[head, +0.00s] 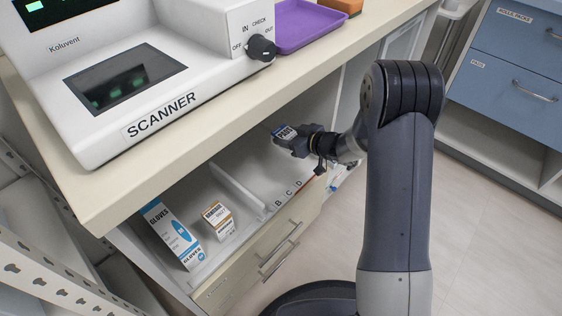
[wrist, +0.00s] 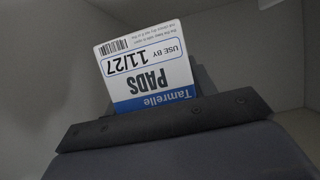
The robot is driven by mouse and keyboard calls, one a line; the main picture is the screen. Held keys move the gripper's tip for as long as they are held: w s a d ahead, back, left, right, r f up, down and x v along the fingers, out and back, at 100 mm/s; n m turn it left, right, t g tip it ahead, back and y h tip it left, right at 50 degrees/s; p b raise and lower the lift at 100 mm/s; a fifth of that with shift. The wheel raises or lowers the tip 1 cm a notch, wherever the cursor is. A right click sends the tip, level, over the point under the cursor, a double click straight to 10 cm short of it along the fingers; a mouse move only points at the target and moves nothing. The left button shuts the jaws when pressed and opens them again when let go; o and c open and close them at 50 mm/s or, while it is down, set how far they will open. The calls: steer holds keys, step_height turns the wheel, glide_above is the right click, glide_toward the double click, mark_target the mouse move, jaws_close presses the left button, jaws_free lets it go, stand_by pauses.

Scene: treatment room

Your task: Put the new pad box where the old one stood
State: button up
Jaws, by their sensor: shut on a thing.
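In the wrist view the pad box (wrist: 148,68) reads "Tamrelle PADS, USE BY 11/27", upside down in the picture. My gripper's dark jaw (wrist: 170,119) hides its lower part. I cannot tell whether the box touches the drawer floor. No second pad box is in view.
A purple tray (head: 305,25) lies on the counter.

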step_height(320, 180, down, 9)
steer(key=b, duration=0.4)
steer(key=shift+f, duration=0.2)
steer(key=shift+f, duration=0.15)
steer(key=o, duration=1)
steer(key=shift+s+d+r, duration=0.1)
steer(key=shift+d+r, duration=0.1)
steer(key=shift+r, duration=0.1)
steer(key=p+v, duration=0.3)
steer(key=v, duration=0.8)
steer(key=shift+s+d+r+p, duration=0.15)
steer(key=shift+s+p, duration=0.05)
steer(key=shift+p, duration=0.2)
